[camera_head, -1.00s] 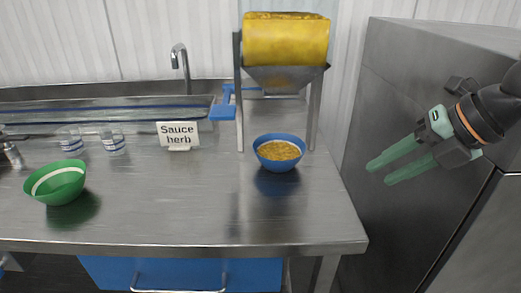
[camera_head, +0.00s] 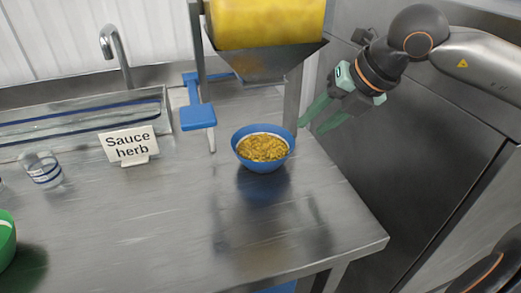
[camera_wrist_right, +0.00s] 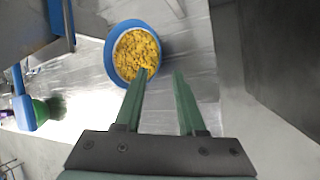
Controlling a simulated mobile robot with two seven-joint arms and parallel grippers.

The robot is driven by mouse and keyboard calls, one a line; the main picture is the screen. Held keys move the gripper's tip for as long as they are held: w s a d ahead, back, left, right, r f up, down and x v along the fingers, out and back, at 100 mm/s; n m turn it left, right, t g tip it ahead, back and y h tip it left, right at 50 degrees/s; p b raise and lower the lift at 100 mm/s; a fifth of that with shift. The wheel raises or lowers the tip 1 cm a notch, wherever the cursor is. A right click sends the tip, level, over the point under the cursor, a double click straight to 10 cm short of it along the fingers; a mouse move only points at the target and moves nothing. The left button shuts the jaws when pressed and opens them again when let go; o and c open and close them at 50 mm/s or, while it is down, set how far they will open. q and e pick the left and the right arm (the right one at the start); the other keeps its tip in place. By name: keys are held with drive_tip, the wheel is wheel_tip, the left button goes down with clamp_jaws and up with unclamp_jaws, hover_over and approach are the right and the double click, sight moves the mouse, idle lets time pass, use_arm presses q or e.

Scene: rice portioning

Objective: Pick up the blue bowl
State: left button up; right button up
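The blue bowl (camera_head: 262,160) stands upright on the steel counter, filled with yellow-brown grains (camera_head: 264,148). It also shows in the right wrist view (camera_wrist_right: 117,73), beyond my fingertips and mostly to their left. My right gripper (camera_head: 310,123) is just right of the bowl in the head view, its green fingers pointing down and left. In the right wrist view the two fingers (camera_wrist_right: 162,73) are apart with nothing between them. The left fingertip overlaps the bowl's edge in that picture; I cannot tell whether it touches. My left gripper is not in view.
A hopper with a yellow drum (camera_head: 265,22) stands on legs behind the bowl. A blue lever (camera_head: 198,116) is at the bowl's left. The counter's front is clear.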

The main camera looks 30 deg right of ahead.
sight(292, 140)
drive_tip(key=shift+x, duration=4.3)
drive_tip(key=shift+w+a+r, duration=0.1)
drive_tip(key=shift+w, duration=0.1)
drive_tip(key=shift+c, duration=0.2)
clamp_jaws()
